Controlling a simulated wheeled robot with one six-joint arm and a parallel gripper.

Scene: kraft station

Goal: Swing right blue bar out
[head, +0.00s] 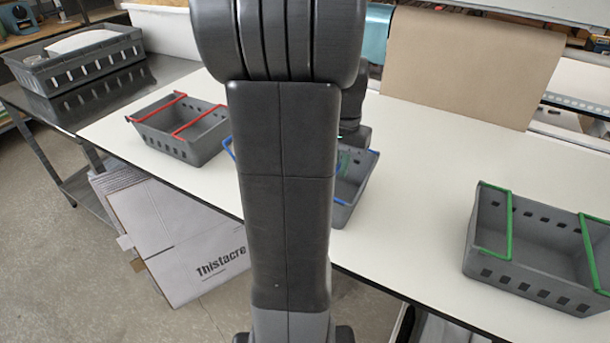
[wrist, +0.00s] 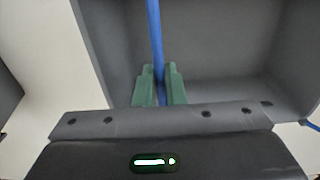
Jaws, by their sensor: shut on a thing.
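The grey crate with blue bars (head: 355,183) stands on the white table, mostly hidden behind my arm in the head view. One blue bar (head: 228,147) shows at its left side, past my arm. In the wrist view my gripper (wrist: 160,82) has its green fingers shut on a blue bar (wrist: 154,32), which runs up the picture over the crate's inside (wrist: 225,50). By the arm's place over the crate's right part, this looks like the right bar. A second blue bar (wrist: 312,126) shows at the right edge of the wrist view, outside the crate wall.
A grey crate with red bars (head: 190,142) stands to the left and one with green bars (head: 520,262) to the right on the white table (head: 430,200). Table between the crates is clear. A brown paper sheet (head: 470,65) hangs behind. A carton (head: 180,240) is below.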

